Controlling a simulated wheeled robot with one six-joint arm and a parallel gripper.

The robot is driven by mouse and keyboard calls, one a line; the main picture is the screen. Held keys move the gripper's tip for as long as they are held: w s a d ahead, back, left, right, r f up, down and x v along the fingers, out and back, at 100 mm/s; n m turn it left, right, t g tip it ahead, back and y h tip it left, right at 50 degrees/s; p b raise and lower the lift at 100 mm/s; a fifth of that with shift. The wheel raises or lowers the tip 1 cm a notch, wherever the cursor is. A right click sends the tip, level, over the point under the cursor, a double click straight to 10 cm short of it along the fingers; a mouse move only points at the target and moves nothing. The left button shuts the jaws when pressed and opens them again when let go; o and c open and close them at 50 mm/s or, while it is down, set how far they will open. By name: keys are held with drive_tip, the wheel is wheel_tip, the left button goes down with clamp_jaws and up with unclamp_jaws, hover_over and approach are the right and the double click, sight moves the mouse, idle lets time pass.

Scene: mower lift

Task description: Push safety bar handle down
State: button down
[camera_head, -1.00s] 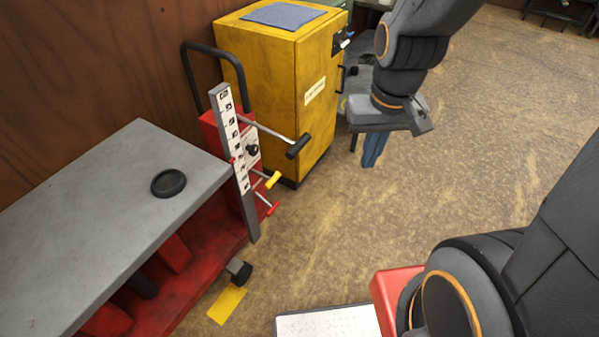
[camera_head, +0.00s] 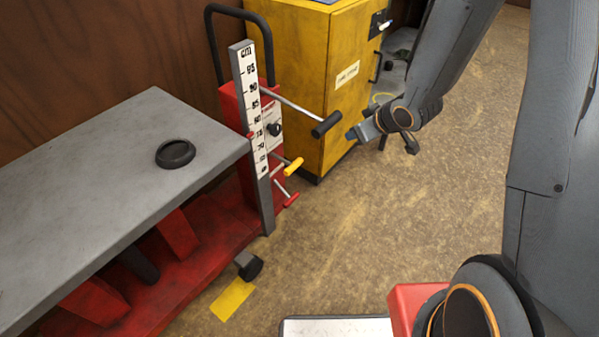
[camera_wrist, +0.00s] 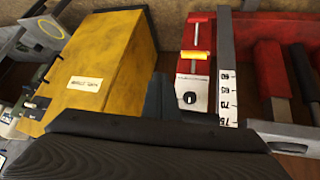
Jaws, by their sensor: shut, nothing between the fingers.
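The lift's red control box (camera_head: 232,103) carries three rod handles: one with a black grip (camera_head: 326,125), a yellow one (camera_head: 293,166) below it, and a red one (camera_head: 291,199) lowest. I cannot tell from markings which is the safety bar handle. My gripper (camera_head: 354,134) is shut and empty, with its tip close to the right of the black grip; contact cannot be told. In the wrist view the gripper tip (camera_wrist: 158,98) shows beside the control box, with the yellow handle (camera_wrist: 195,55) and red handle (camera_wrist: 201,17) beyond. The black grip is not clearly seen there.
The grey lift platform (camera_head: 100,190) with a black round pad (camera_head: 175,153) lies at left. A centimetre scale post (camera_head: 250,120) stands beside the control box. A yellow cabinet (camera_head: 300,70) stands behind the handles.

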drive_tip(key=w+a+f+n+y+b, duration=0.1)
drive_tip(key=a+f+n+y+b, duration=0.2)
drive_tip(key=a+f, duration=0.4)
wheel_tip(320, 180, down, 2)
drive_tip(key=shift+w+a+f+g+y+b, duration=0.15)
drive_tip(key=shift+a+g+y+b, duration=0.2)
drive_tip(key=shift+y+b, duration=0.45)
drive_tip(key=shift+a, duration=0.15)
approach(289, 163)
drive_tip(key=w+a+r, duration=0.1)
drive_tip(key=w+a, duration=0.1)
drive_tip(key=shift+w+a+f, duration=0.1)
drive_tip(key=shift+a+f, duration=0.1)
drive_tip(key=shift+f, duration=1.65)
